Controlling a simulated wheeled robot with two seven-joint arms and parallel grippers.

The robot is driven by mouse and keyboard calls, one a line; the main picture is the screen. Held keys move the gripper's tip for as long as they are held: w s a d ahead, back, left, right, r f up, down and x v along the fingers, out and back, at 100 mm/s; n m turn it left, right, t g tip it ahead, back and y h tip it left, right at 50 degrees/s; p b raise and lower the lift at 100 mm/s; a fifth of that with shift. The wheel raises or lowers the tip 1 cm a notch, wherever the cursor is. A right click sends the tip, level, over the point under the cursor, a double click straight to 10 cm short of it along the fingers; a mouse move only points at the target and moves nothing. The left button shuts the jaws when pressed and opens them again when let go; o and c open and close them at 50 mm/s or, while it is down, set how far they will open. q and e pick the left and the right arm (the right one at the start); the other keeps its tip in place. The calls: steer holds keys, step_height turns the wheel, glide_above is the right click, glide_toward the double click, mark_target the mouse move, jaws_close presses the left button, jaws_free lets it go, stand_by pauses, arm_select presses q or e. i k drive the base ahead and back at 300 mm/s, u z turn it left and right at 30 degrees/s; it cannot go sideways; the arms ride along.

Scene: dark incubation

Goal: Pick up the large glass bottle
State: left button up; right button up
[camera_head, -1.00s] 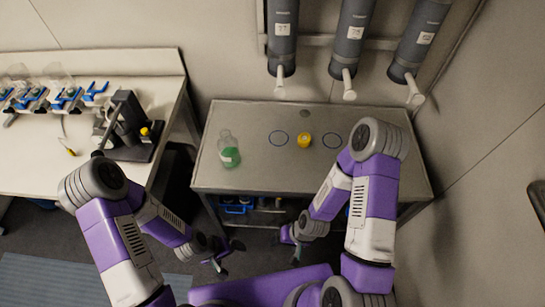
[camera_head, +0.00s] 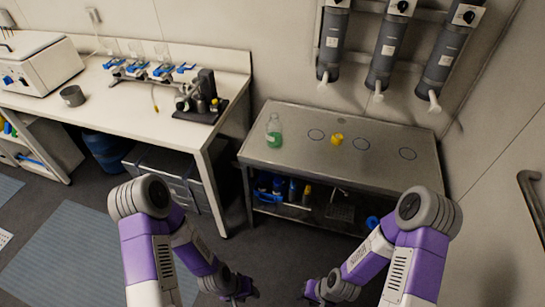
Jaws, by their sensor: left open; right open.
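The large glass bottle (camera_head: 274,133) is clear with green liquid in its lower part. It stands upright at the left end of the metal table (camera_head: 300,158). My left gripper (camera_head: 241,291) is open and empty, low in front of the table and well apart from the bottle. My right gripper (camera_head: 314,294) is open and empty, also low in front of the table, to the right of the left one. Both fingertips are small and dark near the bottom of the view.
A small yellow object (camera_head: 337,140) stands on the metal table among dark circle marks. Grey cylinders with white spouts (camera_head: 384,55) hang above its back. A white bench (camera_head: 130,105) at left holds a microscope-like device (camera_head: 200,98) and glass flasks. Floor between table and grippers is clear.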

mark_target(274, 127)
steer(key=z, duration=1.05)
steer(key=i, duration=0.8)
steer(key=u, duration=0.3)
